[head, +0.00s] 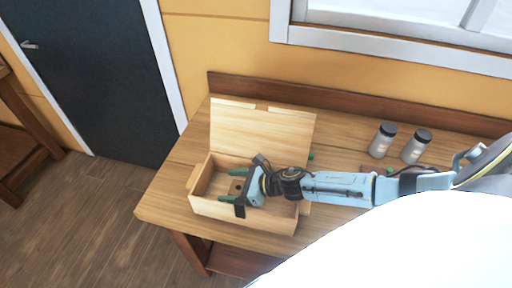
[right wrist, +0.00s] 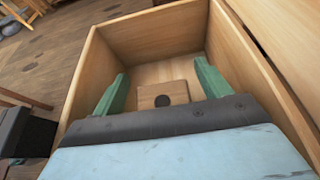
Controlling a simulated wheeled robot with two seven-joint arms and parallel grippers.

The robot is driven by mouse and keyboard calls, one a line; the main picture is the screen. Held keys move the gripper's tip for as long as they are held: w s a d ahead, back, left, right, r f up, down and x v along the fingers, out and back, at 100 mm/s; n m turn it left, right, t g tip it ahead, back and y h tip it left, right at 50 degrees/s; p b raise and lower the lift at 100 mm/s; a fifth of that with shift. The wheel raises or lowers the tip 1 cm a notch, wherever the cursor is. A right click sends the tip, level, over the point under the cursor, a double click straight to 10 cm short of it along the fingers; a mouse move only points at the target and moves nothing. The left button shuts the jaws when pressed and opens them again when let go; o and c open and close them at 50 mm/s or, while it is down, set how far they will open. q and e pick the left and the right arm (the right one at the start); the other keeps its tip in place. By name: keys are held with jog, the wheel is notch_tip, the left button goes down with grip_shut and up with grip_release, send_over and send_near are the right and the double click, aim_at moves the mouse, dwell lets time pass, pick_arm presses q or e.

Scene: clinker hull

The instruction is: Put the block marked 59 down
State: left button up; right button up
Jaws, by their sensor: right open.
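An open wooden box (head: 262,220) with its lid raised stands on the workbench. A square wooden block (right wrist: 170,95) with a dark round spot lies on the box floor in the right wrist view; no number can be read on it. My right gripper (head: 231,184) reaches into the box from the right in the head view. Its green fingers are open, and in the right wrist view the gripper (right wrist: 163,75) has one finger to each side of the block, with gaps between. My left gripper is not in view.
Two jars (head: 383,141) (head: 416,147) with dark lids stand on the bench (head: 160,207) at the right, behind my right arm. The box's raised lid (head: 262,130) stands behind the gripper. The bench's left end is clear.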

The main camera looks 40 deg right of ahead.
jog(key=b+v, duration=0.1)
jog(key=v, duration=1.1)
jog(key=shift+b, duration=0.3)
